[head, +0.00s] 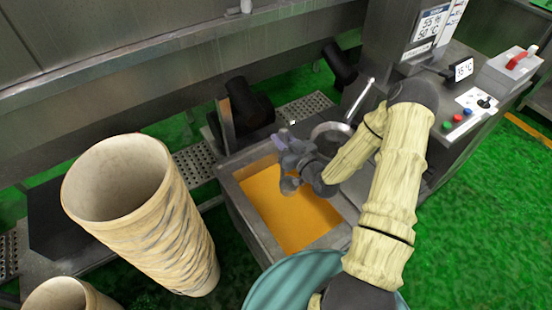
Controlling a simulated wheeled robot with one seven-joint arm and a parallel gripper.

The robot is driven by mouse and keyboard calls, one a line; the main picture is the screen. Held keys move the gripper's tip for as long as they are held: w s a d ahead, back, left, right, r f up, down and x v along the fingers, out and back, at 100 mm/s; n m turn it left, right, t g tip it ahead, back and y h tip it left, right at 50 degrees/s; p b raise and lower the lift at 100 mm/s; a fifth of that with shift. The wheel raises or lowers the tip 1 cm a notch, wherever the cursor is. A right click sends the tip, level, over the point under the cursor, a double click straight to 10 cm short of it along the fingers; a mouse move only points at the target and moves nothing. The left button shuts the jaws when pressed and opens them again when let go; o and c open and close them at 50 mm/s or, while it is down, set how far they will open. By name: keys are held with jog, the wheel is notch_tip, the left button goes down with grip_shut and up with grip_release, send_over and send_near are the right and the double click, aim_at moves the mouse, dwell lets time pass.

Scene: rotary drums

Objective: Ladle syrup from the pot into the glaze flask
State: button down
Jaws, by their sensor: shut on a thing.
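My gripper (288,168) is dark grey and reaches over a rectangular metal basin of orange-yellow liquid (285,213), which looks like the syrup. It is shut on a small lavender-grey piece (280,140) that sticks up at its far side. This may be part of the ladle; the rest of it is hidden by the gripper. Just right of the gripper, partly behind my arm, is a round metal vessel (332,130) with a long metal handle (360,101) slanting up. I cannot tell whether it is the pot. I cannot make out the glaze flask.
A tall ribbed tan cylinder (150,215) stands left of the basin, with another open cylinder (65,295) at bottom left. A teal round object (290,285) is in front. A control panel (468,112) with buttons and displays stands at right. Green floor (490,200) is clear there.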

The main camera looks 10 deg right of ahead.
jog(key=f+n+g+y+b, duration=0.1)
jog(key=n+g+y+b, duration=0.1)
jog(key=b, duration=0.3)
jog(key=a+f+n+g+y+b, duration=0.1)
jog(key=n+y+b, duration=0.1)
jog(key=b, duration=0.3)
jog(key=a+f+n+g+y+b, duration=0.1)
jog(key=f+g+y+b, duration=0.1)
jog(key=b, duration=0.3)
jog(key=shift+s+a+n+g+y+b, duration=0.15)
jog(key=shift+n+g+y+b, duration=0.15)
jog(key=shift+n+y, duration=0.15)
jog(key=shift+r, duration=0.1)
notch_tip(320, 180, down, 24)
jog(key=b, duration=1.7)
dwell(0.5)
